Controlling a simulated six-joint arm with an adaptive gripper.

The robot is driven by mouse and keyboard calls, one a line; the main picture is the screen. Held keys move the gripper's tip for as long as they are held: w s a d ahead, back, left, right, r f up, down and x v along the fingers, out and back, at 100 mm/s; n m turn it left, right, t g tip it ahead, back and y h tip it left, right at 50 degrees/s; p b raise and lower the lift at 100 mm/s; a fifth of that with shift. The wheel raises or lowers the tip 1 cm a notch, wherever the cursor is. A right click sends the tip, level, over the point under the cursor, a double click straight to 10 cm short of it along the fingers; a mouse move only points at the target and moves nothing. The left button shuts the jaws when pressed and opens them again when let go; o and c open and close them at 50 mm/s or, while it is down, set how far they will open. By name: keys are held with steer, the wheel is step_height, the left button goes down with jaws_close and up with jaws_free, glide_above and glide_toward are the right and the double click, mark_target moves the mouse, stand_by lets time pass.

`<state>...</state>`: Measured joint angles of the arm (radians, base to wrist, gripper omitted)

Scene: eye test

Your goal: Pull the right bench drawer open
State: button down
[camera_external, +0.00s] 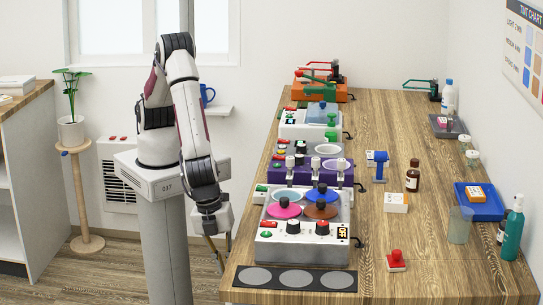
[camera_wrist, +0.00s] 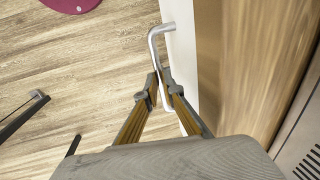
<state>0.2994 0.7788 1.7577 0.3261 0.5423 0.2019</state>
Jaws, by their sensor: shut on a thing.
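In the wrist view, a silver bar handle (camera_wrist: 156,45) stands out from a narrow white drawer front (camera_wrist: 182,60). My gripper (camera_wrist: 160,88) has its two fingers on either side of the handle's bar and is shut on it. In the external view, my gripper (camera_external: 218,262) is low at the left edge of the wooden bench (camera_external: 390,285), below the bench top. The drawer and its handle are hidden in that view. I cannot tell how far the drawer stands out.
Burner unit (camera_external: 278,242) and a dark mat with grey discs (camera_external: 287,279) sit near the bench edge beside my arm. A plant stand (camera_external: 84,195) is at the left. Open wooden floor (camera_wrist: 80,70) lies left of the handle in the wrist view.

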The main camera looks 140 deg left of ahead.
steer(key=shift+s+d, duration=0.1)
steer(key=s+d, duration=1.7)
steer(key=c, duration=2.4)
jaws_free()
steer(key=shift+c, duration=0.2)
steer(key=shift+r, duration=0.1)
step_height(320, 180, up, 12)
steer(key=s+d, duration=0.1)
steer(key=shift+s+d+f, duration=0.2)
steer(key=shift+s+d, duration=0.05)
steer(key=shift+s, duration=0.1)
